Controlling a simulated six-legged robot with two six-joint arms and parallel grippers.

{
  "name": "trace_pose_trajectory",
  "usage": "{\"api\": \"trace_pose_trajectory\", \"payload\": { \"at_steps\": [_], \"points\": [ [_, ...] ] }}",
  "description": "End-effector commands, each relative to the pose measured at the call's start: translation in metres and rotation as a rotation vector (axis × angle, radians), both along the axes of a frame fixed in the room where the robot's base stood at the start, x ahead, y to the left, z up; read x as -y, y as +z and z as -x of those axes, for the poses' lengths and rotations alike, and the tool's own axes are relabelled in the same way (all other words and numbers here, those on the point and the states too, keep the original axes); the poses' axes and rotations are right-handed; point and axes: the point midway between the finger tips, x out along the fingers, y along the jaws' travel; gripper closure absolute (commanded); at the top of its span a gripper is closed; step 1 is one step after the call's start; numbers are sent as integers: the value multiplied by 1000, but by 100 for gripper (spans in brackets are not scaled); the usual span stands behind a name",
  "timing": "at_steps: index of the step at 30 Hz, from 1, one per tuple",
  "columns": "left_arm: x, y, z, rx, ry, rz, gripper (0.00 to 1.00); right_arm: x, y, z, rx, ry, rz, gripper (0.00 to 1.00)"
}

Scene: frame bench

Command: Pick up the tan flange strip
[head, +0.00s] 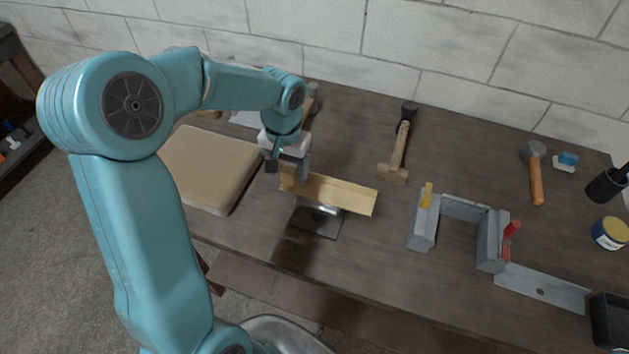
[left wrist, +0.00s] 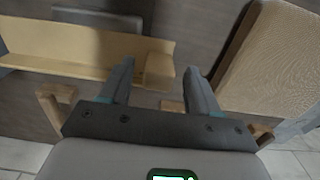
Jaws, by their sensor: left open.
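The tan flange strip (head: 335,192) is a long, angled piece above the bench at mid-picture, over a dark metal stand (head: 318,222). My left gripper (head: 288,170) is open at the strip's left end, fingers pointing down. In the left wrist view the strip (left wrist: 85,50) runs in from the left, and its end lies between or just beyond the open fingers (left wrist: 159,68). I cannot tell whether either finger touches it. The strip's underside is hidden. My right gripper is not in view.
A tan padded board (head: 208,165) lies left of my gripper. A mallet (head: 398,150) lies behind the strip. A grey clamp fixture (head: 460,207) with yellow and red handles stands to the right. A hammer (head: 536,180) and a tin (head: 609,233) are farther right.

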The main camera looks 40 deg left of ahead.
Motion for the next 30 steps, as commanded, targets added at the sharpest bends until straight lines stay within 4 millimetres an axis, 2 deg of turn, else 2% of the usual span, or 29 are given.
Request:
{"api": "trace_pose_trajectory", "payload": {
  "at_steps": [4,5,10,11,19,23,26,30],
  "points": [
    [0,0,0,0,0,0,38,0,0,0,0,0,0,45],
    [0,0,0,0,0,0,42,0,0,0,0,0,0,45],
    [0,0,0,1,0,0,97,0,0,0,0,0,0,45],
    [0,0,0,0,0,0,100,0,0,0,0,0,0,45],
    [0,2,0,2,0,-1,100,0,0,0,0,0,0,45],
    [-1,10,-1,3,0,-2,100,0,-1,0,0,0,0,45],
    [-1,24,-1,6,0,-3,100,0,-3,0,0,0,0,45],
    [-1,58,-1,10,1,-2,100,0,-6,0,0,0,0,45]
  ]
}}
